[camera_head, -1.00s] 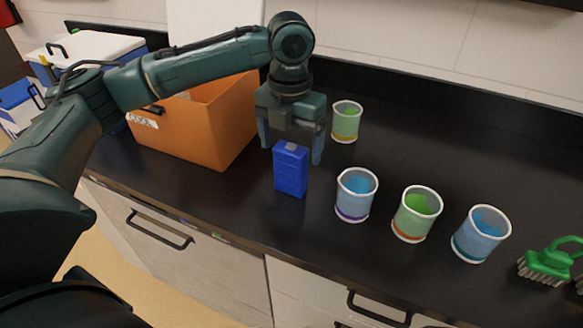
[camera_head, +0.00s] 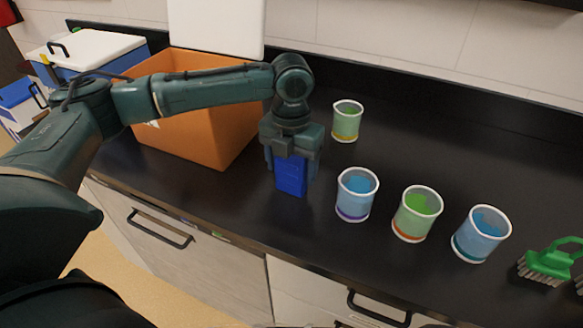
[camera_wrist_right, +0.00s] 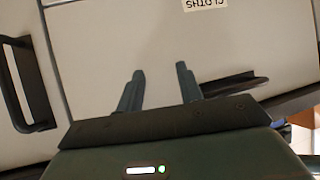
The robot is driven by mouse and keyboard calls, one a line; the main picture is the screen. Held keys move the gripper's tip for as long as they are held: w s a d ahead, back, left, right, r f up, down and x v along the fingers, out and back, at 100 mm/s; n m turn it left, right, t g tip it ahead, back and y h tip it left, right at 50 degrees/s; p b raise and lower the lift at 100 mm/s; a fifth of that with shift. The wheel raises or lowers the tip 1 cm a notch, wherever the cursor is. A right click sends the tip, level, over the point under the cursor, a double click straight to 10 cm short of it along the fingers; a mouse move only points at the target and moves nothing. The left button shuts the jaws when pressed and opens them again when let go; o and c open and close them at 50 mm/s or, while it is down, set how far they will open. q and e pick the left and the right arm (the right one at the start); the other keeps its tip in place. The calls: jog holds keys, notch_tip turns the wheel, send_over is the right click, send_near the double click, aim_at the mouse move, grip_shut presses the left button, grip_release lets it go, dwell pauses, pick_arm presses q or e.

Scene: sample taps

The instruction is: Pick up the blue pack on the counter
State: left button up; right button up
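The blue pack (camera_head: 291,180) stands upright on the black counter (camera_head: 420,145), near its front edge. My left gripper (camera_head: 291,172) points down over the pack, with one finger along each side, close against it. The gripper hides the top of the pack. The fingers look shut on the pack, which still appears to rest on the counter. My right gripper (camera_wrist_right: 160,78) is open and empty in the right wrist view, in front of a pale cabinet front.
An orange bin (camera_head: 200,130) stands left of the pack, behind my left arm. Blue and green cups (camera_head: 353,205) stand to the right, with another green cup (camera_head: 346,122) behind. A green brush (camera_head: 548,262) lies far right. A drawer handle (camera_wrist_right: 225,85) is near my right gripper.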

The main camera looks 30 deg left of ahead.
pick_arm(q)
jog(key=c, duration=0.8)
